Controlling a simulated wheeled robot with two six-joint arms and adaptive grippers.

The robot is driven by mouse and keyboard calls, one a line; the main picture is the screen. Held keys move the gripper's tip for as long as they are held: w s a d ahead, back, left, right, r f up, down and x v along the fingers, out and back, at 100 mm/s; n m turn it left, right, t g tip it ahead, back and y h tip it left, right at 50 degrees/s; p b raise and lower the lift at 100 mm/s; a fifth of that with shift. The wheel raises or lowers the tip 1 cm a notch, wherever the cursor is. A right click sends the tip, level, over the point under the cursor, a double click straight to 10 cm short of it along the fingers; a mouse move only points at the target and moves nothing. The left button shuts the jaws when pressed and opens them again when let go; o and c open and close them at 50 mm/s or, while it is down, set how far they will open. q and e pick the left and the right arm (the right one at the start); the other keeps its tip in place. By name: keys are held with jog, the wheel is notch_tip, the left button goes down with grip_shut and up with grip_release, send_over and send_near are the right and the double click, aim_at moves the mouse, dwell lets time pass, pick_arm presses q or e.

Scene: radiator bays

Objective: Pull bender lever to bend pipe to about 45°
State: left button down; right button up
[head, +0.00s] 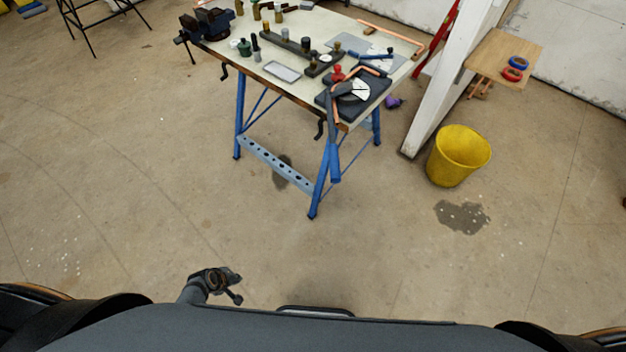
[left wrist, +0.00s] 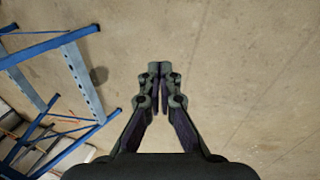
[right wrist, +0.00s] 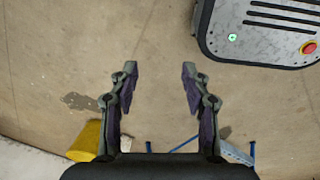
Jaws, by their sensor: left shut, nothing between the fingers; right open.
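The pipe bender (head: 352,92) sits on the near right corner of the workbench, with a dark base, a white dial and a red knob. A copper pipe (head: 337,108) lies in it and looks bent, but its angle is too small to read. A blue grip (head: 376,56) points left above the bench, and another blue bar (head: 335,162) hangs below the bench edge beside a leg. My left gripper (head: 231,285) is low near my base, far from the bender; in the left wrist view (left wrist: 160,68) it is shut and empty. My right gripper (right wrist: 160,74) is open and empty.
The workbench (head: 285,90) has blue legs and carries a vise (head: 207,24), a tray (head: 283,71) and several small parts. A yellow bucket (head: 458,158) stands right of it by a white post (head: 450,80). The floor between me and the bench is clear.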

pick_arm(q)
jog(key=w+d+r+n+t+h, duration=0.2)
jog(key=w+d+r+n+h, duration=0.25)
jog(key=w+r, duration=0.6)
jog(key=w+d+r+n+t+h, duration=0.1)
jog(key=w+d+r+n+h, duration=0.5)
jog(key=r, duration=0.8)
jog(key=d+r+g+h, duration=0.1)
jog(key=d+r+h, duration=0.3)
jog(key=r, duration=1)
jog(key=f+p+x, duration=0.1)
jog(key=p+x, duration=0.2)
jog(key=x, duration=1.1)
jog(key=shift+y, duration=0.45)
pick_arm(e)
jog(key=shift+a+r, duration=0.3)
jog(key=shift+r, duration=0.4)
jog(key=shift+a+r, duration=0.25)
jog(key=shift+r, duration=0.4)
pick_arm(q)
jog(key=shift+s+d, duration=0.1)
jog(key=shift+s, duration=0.05)
pick_arm(e)
jog(key=shift+r, duration=0.1)
